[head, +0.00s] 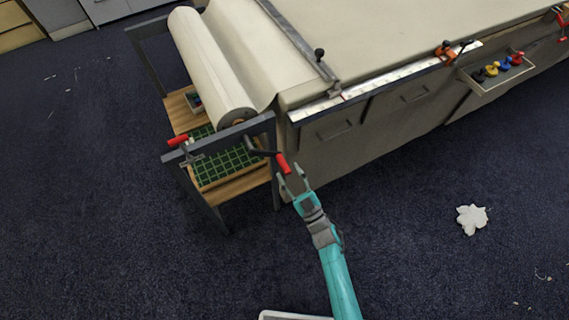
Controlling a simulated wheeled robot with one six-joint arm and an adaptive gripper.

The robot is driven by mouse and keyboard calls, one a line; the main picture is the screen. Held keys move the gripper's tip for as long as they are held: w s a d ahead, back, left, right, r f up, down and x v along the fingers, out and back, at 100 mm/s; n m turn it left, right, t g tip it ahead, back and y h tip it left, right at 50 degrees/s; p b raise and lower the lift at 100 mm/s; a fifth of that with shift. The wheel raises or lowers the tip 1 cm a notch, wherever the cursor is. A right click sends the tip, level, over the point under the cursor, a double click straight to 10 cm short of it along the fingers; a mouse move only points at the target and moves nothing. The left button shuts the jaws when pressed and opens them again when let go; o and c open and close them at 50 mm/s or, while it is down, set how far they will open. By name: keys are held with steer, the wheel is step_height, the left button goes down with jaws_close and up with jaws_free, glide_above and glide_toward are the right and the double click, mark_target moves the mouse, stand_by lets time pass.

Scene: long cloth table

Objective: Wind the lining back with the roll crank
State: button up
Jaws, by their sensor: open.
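The roll of cream lining (205,65) lies in a dark metal stand at the table's left end. Its cloth runs up onto the long table (400,22). The roll crank has a dark arm at the roll's near end and a red handle (283,162) that sticks out toward the lower right. My gripper (292,173) is open, with its fingertips at the lower end of the red handle. I cannot tell whether the fingers touch the handle or straddle it.
A second red-handled lever (178,140) sits on the stand's near left corner. A wooden shelf (240,186) with a green gridded mat is below the roll. An open drawer (492,88) with coloured items juts out at right. A white scrap (471,219) lies on the open carpet.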

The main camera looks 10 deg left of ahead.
mark_target(284, 165)
steer(key=shift+x, duration=1.8)
steer(key=shift+s, duration=0.1)
jaws_close()
